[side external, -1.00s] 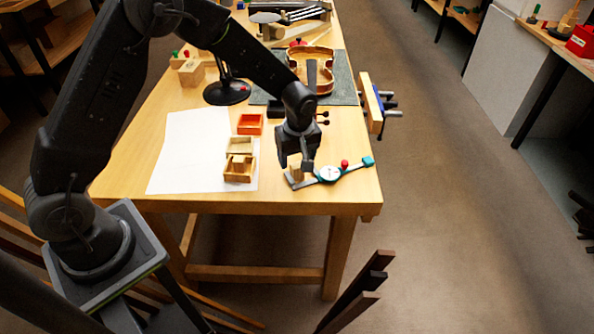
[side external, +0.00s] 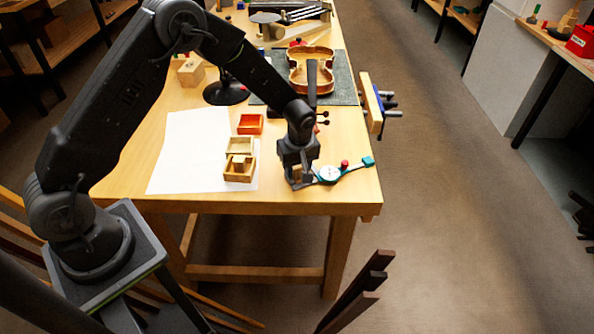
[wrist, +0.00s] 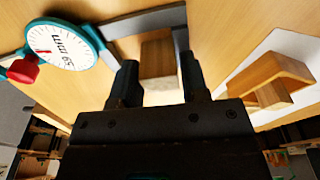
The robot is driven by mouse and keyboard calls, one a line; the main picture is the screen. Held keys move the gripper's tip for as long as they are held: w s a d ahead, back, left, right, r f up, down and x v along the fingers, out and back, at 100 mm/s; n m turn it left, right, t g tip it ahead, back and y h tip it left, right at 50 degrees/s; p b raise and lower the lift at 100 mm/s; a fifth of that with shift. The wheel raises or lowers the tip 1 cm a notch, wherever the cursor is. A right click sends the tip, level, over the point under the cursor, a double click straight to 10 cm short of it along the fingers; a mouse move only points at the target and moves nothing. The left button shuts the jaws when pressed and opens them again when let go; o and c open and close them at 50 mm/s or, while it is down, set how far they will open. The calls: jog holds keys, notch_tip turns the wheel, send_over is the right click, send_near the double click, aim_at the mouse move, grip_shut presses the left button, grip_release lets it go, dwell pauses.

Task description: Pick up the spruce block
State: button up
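The spruce block (wrist: 158,62), a small pale wooden block, is between the two fingers of my gripper (wrist: 158,75) in the wrist view. A narrow gap seems to show beside it, so my gripper looks open around it. In the side external view, my gripper (side external: 300,176) is low over the front right of the bench and mostly hides the block. A teal dial gauge (wrist: 62,47) with a red knob lies right by the block, its grey metal arm passing close to it. The gauge also shows in the side external view (side external: 329,174).
Wooden trays (side external: 239,168) and an orange-red tray (side external: 250,124) stand left of my gripper, by white paper (side external: 190,150). A violin body (side external: 311,70) lies on a dark mat behind. A vise (side external: 372,104) is on the right edge. The front edge is close.

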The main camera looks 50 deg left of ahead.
jog(key=c, duration=0.6)
